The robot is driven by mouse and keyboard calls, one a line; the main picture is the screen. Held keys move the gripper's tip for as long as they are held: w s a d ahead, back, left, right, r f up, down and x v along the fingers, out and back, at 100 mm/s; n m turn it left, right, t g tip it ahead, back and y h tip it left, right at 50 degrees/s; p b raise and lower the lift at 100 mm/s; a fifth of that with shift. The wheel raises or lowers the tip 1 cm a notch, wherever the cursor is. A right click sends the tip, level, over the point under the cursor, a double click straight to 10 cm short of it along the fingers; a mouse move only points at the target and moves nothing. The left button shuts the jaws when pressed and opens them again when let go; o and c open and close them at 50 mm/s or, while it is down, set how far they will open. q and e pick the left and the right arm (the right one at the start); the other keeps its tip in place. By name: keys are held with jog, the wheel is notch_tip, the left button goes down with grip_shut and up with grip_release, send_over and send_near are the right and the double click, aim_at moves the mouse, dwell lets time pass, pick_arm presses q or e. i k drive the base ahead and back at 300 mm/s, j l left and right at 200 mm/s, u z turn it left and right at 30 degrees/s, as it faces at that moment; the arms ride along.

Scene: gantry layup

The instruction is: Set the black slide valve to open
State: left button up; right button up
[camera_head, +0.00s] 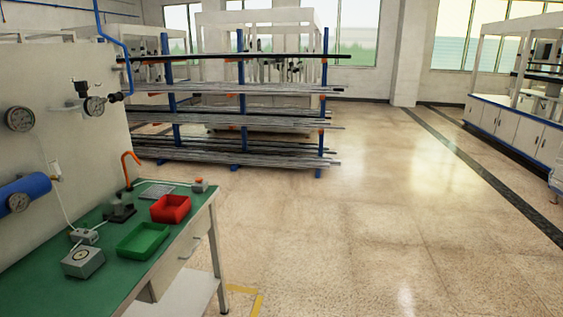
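Small black fittings sit beside a round gauge (94,106) on the pale wall panel (65,140) at the left. One black fitting (116,97) is to the right of the gauge, where a blue pipe (125,60) comes down. Another black part (82,88) is just above the gauge. Either may be the black slide valve; they are too small to tell which, or whether it is open or closed. Neither of my grippers is in view.
A green-topped bench (110,262) stands below the panel, with a red bin (171,209), a green bin (143,241) and small devices on it. A blue cylinder (25,188) is on the panel. A rack of long bars (240,122) stands behind. The floor (380,220) at right is clear.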

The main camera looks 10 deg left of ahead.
aim_at(118, 96)
jog(key=i+l+u, duration=0.1)
jog(key=i+u, duration=0.3)
jog(key=i+l+u, duration=0.25)
jog(key=i+u, duration=0.15)
jog(key=i, duration=0.15)
jog(key=i+l+u, duration=0.35)
jog(key=i, duration=0.1)
